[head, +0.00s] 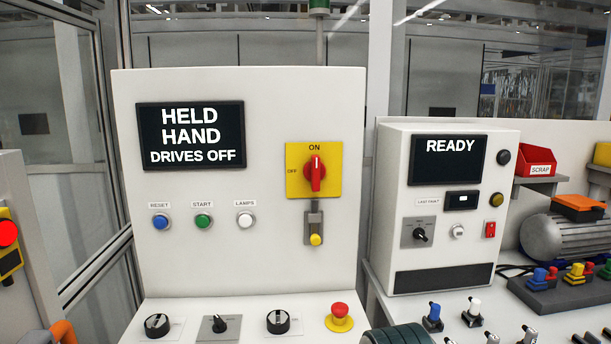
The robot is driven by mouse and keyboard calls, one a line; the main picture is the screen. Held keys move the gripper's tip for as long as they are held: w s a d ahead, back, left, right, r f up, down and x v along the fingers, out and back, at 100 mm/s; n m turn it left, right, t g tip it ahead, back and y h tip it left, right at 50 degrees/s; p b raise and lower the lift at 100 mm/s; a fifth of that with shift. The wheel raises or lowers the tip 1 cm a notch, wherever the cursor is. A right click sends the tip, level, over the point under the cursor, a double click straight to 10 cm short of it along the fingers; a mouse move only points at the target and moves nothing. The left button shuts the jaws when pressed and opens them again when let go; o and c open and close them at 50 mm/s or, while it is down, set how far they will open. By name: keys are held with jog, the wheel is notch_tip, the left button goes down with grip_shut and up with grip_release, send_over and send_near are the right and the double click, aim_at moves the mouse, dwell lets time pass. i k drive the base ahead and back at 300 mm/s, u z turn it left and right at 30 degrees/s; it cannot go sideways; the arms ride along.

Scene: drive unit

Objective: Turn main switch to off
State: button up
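The main switch is a red rotary handle (316,173) on a yellow plate (330,151), on the right of the white cabinet's upright front. The handle stands upright, in line with the ON mark above it. The OFF mark is to its left. Just below the plate is a grey bracket (315,219) with a yellow knob (316,239) at its lower end. My gripper is not in view. Nothing touches or covers the switch.
The cabinet's screen (191,135) reads HELD, HAND, DRIVES OFF. Below are blue, green and white buttons. A red emergency-stop button (340,311) and several black knobs stand on the lower ledge. A second box (392,165) reading READY stands right.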

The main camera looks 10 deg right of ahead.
aim_at(314, 171)
jog(key=z, duration=0.1)
jog(key=k, duration=0.5)
jog(key=u, duration=1.1)
jog(key=i, duration=1.4)
jog(key=z, duration=0.7)
